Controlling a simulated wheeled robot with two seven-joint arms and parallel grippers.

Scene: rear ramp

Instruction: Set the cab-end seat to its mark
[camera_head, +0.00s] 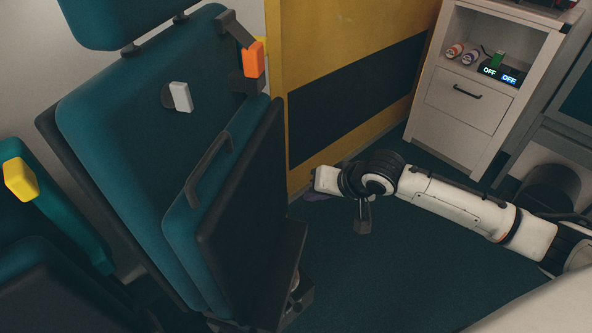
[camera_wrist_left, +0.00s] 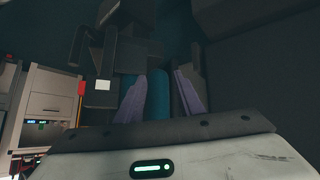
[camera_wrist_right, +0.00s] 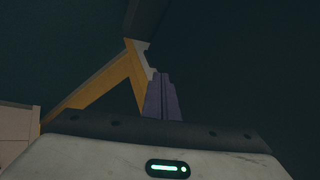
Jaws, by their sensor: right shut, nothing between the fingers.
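A teal seat (camera_head: 140,120) with dark edges stands in the centre-left of the head view, its cushion (camera_head: 195,220) folded up against the backrest. It carries an orange lever (camera_head: 254,60), a pale knob (camera_head: 181,97) and a dark handle (camera_head: 208,168). A second teal seat with a yellow lever (camera_head: 20,179) is cut off at the left edge. I cannot tell which is the cab-end seat, and I see no mark. My right gripper (camera_head: 316,196) is shut and empty, low beside the yellow panel. My left gripper (camera_wrist_left: 158,92) is open, with teal material showing between or behind its fingers.
A yellow panel (camera_head: 350,30) with a dark band stands behind the seat. A white cabinet (camera_head: 470,125) with a drawer, small bottles and two displays (camera_head: 500,73) reading OFF stands at the right. Dark floor (camera_head: 390,270) is clear between the seat and my right arm.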

